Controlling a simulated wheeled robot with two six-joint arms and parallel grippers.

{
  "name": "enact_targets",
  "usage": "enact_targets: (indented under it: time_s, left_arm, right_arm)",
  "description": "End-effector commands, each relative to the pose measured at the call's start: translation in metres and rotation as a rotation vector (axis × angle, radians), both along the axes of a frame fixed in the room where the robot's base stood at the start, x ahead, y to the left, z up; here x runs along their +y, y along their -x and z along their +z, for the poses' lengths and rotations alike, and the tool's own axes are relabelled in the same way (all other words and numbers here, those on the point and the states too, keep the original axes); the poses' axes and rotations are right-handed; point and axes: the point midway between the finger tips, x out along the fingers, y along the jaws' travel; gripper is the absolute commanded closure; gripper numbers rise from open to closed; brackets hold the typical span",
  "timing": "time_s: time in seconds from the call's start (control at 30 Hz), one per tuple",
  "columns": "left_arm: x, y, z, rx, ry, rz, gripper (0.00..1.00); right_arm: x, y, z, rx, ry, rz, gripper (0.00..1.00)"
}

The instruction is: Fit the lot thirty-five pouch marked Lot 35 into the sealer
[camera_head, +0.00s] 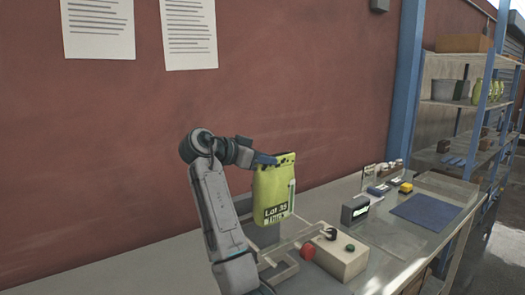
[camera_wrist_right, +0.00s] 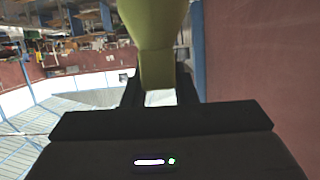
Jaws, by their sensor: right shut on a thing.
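The yellow-green pouch marked Lot 35 (camera_head: 272,190) hangs upright above the bench in the head view. My right gripper (camera_head: 266,160) is shut on its top edge. In the right wrist view the pouch (camera_wrist_right: 155,40) shows between the fingers of the right gripper (camera_wrist_right: 157,92). A beige box with a red button and dark knobs (camera_head: 342,256), joined to a pale frame (camera_head: 282,268), stands on the bench below and right of the pouch; it looks like the sealer. The pouch is above the frame and looks apart from it. My left gripper is not in view.
A blue mat (camera_head: 427,211) and small items lie farther right on the bench (camera_head: 140,268). A blue-posted shelf (camera_head: 455,118) stands at the right. The bench's left part is clear.

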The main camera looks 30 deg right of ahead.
Motion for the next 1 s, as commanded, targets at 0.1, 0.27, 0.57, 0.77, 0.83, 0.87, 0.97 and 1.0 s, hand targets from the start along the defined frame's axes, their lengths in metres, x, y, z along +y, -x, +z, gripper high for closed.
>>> enact_targets:
  time_s: [0.1,0.27,0.57,0.77,0.83,0.87,0.97,1.0]
  left_arm:
    - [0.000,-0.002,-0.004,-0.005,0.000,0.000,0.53]
    - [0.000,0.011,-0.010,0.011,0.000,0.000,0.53]
    - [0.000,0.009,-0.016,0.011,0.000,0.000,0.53]
    - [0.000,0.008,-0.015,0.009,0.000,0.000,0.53]
    - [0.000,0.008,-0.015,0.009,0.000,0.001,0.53]
    - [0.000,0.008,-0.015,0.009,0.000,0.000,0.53]
    - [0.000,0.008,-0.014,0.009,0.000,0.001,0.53]
    - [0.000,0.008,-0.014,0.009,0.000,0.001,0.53]
  right_arm:
    - [0.000,0.000,-0.024,0.003,0.001,0.001,1.00]
    - [0.000,0.001,-0.056,0.002,0.001,0.001,1.00]
    - [0.000,0.001,-0.104,0.000,0.001,0.001,1.00]
    - [0.000,0.000,-0.106,-0.001,0.001,0.001,1.00]
    - [0.000,0.000,-0.106,-0.001,0.001,0.001,1.00]
    - [0.000,0.000,-0.106,-0.001,0.001,0.001,1.00]
    - [0.001,0.000,-0.105,0.004,0.000,0.001,1.00]
    - [0.001,0.000,-0.105,0.009,0.001,0.002,1.00]
